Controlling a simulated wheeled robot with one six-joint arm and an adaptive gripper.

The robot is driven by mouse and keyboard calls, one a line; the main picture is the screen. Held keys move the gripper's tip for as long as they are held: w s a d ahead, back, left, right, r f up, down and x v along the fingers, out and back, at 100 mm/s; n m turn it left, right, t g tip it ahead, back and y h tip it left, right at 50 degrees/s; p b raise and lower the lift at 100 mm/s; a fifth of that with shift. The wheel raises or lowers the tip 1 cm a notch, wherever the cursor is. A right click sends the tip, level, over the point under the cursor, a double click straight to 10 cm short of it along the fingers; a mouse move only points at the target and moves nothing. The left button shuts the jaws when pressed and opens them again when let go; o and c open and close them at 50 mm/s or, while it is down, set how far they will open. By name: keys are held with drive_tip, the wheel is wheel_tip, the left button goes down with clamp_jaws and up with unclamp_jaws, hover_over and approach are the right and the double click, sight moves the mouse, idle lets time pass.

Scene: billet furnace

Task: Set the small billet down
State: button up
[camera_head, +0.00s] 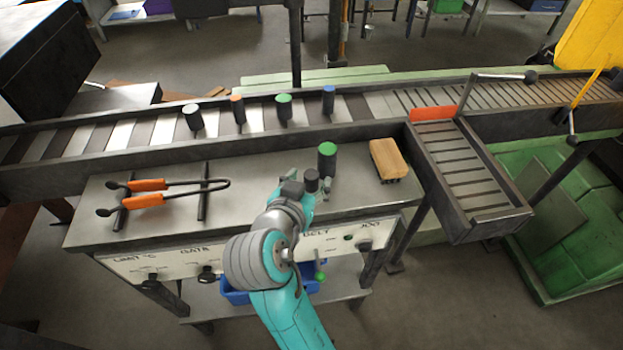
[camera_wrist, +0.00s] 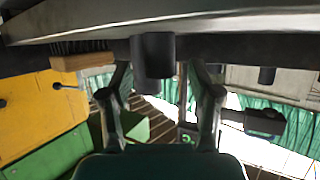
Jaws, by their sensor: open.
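The small billet (camera_head: 311,181), a short dark cylinder, stands upright on the grey bench (camera_head: 255,213), just in front of the green-topped billet (camera_head: 327,160). My gripper (camera_head: 308,187) is low over the bench at the small billet. In the wrist view, which is upside down, the small billet (camera_wrist: 152,52) shows between the two spread fingers of my gripper (camera_wrist: 158,68), with a gap on each side. I cannot tell how deep the small billet sits between the fingers.
Behind runs a conveyor (camera_head: 160,132) with several billets. A side chute (camera_head: 468,180) borders the bench on the right. The bench middle left is clear.

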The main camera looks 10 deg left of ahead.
sight(309, 179)
drive_tip(key=shift+w+d+f, duration=0.1)
drive_tip(key=shift+w+f, duration=0.15)
drive_tip(key=shift+w, duration=0.35)
clamp_jaws()
wheel_tip(309, 179, up, 10)
drive_tip(key=shift+f, duration=0.1)
drive_tip(key=shift+s, duration=0.1)
